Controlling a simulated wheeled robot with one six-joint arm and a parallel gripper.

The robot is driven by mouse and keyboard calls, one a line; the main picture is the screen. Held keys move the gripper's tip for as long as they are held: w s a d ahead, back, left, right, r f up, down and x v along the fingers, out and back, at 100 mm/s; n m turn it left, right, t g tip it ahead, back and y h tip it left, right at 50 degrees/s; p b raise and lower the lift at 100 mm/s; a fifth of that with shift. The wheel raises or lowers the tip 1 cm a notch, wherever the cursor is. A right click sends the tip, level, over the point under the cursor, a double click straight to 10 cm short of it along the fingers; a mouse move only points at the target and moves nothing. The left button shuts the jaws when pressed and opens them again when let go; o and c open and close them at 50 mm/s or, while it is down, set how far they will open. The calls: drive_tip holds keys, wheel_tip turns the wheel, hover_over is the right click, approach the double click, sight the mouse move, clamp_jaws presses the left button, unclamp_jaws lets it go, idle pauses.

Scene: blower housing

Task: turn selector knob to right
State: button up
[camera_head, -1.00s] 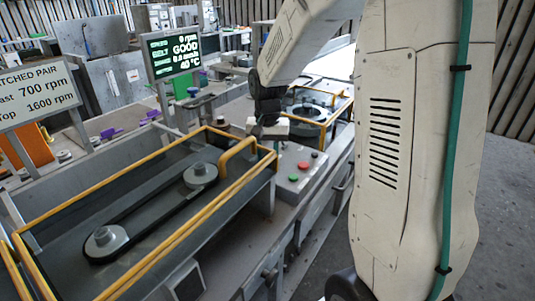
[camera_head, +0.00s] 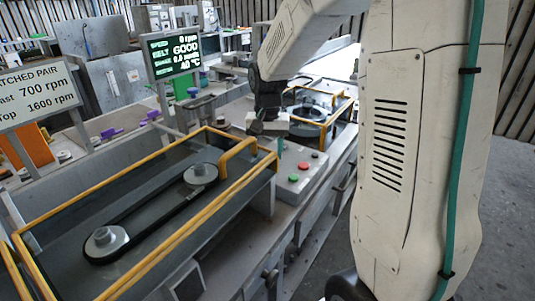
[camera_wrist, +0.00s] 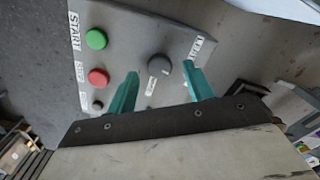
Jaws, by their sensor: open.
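The selector knob, a dark grey round knob (camera_wrist: 159,67), sits on the grey control panel (camera_wrist: 135,40) in the wrist view. My gripper (camera_wrist: 160,72) is open, with one teal finger on each side of the knob near the fingertips. I cannot tell whether either finger touches it. A small pale label lies just below the knob. In the head view my gripper (camera_head: 268,126) is over the far end of the control box (camera_head: 303,187), and the knob is hidden there.
The panel also bears a green START button (camera_wrist: 96,39), a red button (camera_wrist: 98,77) and a small black knob (camera_wrist: 97,105). A yellow-framed belt guard (camera_head: 225,150) stands left of the box.

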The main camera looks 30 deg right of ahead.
wheel_tip(320, 180, up, 6)
drive_tip(key=shift+r, duration=0.15)
drive_tip(key=shift+s, duration=0.15)
idle(0.5)
